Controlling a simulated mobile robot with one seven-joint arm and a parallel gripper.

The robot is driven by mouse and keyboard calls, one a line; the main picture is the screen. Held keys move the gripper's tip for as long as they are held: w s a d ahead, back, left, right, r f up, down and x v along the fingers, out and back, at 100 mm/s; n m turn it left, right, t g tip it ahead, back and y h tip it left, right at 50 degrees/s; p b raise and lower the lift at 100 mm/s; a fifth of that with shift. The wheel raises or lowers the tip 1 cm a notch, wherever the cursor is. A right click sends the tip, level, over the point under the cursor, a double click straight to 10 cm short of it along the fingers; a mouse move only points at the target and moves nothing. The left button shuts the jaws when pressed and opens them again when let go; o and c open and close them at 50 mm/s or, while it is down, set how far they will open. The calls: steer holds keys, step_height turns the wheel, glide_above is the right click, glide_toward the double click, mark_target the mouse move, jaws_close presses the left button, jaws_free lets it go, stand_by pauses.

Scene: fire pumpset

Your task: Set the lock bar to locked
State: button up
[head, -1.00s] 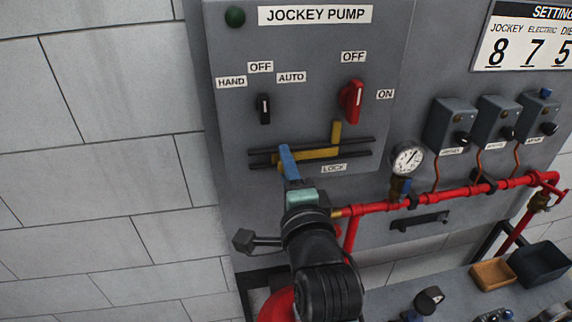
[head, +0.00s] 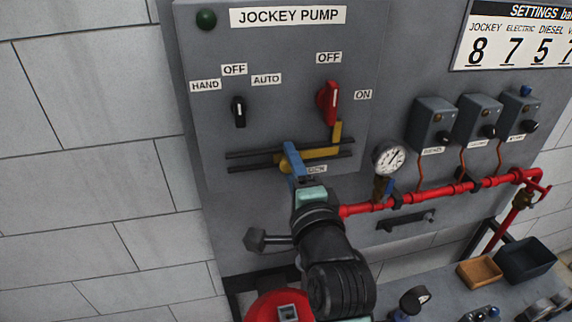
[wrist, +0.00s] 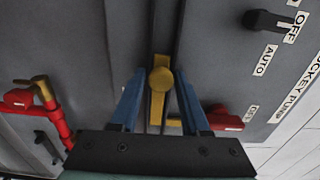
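The yellow lock bar (head: 320,153) lies across two dark horizontal rails on the grey jockey pump panel. Its upright tab at the right end stands just below the red switch (head: 328,102), a little to its right. The LOCK label (head: 317,169) is below the rails, partly hidden by my gripper. My gripper (head: 290,158) is at the bar's left end. The red switch's pointer stands upright by OFF.
A small black selector (head: 238,112) is up and left of the rails. A pressure gauge (head: 389,158) and a red pipe (head: 440,193) are to the right, near my wrist. Small boxes with knobs (head: 434,122) stand further right.

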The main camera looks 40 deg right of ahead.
steer(key=shift+o, duration=0.9)
steer(key=shift+d, duration=0.15)
steer(key=shift+a, duration=0.3)
steer(key=v, duration=1.2)
steer(key=shift+s, duration=0.45)
